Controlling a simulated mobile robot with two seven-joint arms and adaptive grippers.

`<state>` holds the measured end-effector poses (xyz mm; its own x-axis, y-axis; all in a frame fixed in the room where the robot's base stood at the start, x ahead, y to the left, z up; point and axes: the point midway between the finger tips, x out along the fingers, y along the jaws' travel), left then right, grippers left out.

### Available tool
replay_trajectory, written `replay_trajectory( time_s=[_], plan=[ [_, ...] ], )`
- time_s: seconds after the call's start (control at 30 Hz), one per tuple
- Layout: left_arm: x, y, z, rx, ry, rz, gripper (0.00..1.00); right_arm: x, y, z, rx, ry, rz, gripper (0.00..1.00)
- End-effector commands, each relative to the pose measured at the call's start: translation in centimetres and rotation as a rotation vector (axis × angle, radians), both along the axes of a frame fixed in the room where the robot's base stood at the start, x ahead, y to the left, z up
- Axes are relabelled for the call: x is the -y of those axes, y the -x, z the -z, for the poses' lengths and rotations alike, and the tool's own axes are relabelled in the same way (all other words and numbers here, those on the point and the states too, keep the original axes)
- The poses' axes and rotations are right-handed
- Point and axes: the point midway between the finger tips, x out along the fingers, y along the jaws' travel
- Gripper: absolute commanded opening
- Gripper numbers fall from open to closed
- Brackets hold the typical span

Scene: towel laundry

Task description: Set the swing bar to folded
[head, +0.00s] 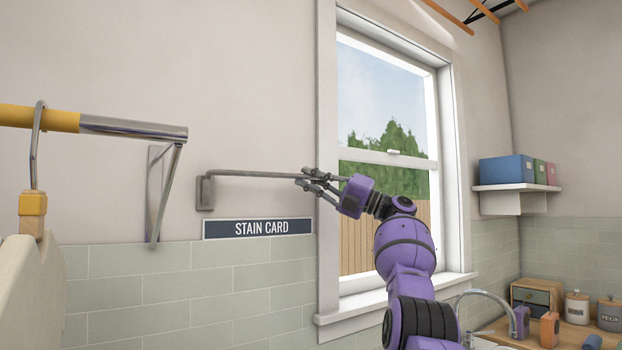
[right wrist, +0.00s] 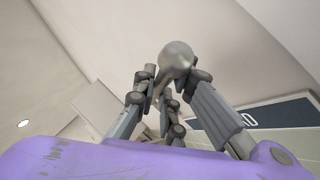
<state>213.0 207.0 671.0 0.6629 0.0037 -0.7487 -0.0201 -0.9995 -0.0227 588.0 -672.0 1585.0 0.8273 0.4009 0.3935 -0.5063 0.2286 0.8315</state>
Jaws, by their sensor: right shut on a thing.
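The swing bar (head: 255,173) is a thin grey metal rod on a wall bracket (head: 205,192), just above the "STAIN CARD" sign. It runs level from the bracket to the right, close along the wall. My right gripper (head: 314,181) is shut on the bar near its right end, beside the window frame. In the right wrist view the fingers (right wrist: 172,105) close around the bar, whose rounded end (right wrist: 177,59) shows between them. My left gripper is not in view.
A fixed rail (head: 130,127) with a yellow part and a hanger (head: 38,145) stands at the left. The sign (head: 258,228) sits under the bar. The window (head: 388,150) is behind my right arm. A shelf (head: 515,187) with boxes is at the right.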

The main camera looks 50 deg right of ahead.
Motion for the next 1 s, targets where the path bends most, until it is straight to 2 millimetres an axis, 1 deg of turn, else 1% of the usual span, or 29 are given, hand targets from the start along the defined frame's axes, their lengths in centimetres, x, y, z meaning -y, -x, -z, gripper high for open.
replay_trajectory(
  time_s=[0.23,0.27,0.3,0.4,0.77,0.87,1.0],
  plan=[
    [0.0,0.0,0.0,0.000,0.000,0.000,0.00,-0.1,0.0,0.1,-0.002,-0.002,-0.005,0.00],
    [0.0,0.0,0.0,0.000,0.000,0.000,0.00,-0.1,0.0,0.1,-0.002,-0.002,-0.005,0.13],
    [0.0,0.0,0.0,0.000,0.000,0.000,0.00,-0.1,0.0,0.1,-0.001,-0.001,-0.005,0.18],
    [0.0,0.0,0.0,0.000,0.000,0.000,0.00,-0.1,0.0,0.1,-0.001,0.000,-0.003,0.29],
    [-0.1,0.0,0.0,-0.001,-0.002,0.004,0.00,0.1,0.2,0.2,-0.002,0.000,0.000,0.29],
    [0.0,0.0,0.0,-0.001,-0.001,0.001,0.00,0.5,0.9,0.6,-0.003,0.001,0.001,0.29],
    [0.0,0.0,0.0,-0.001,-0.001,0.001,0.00,1.5,2.9,1.6,-0.004,0.002,0.002,0.29]
  ],
)
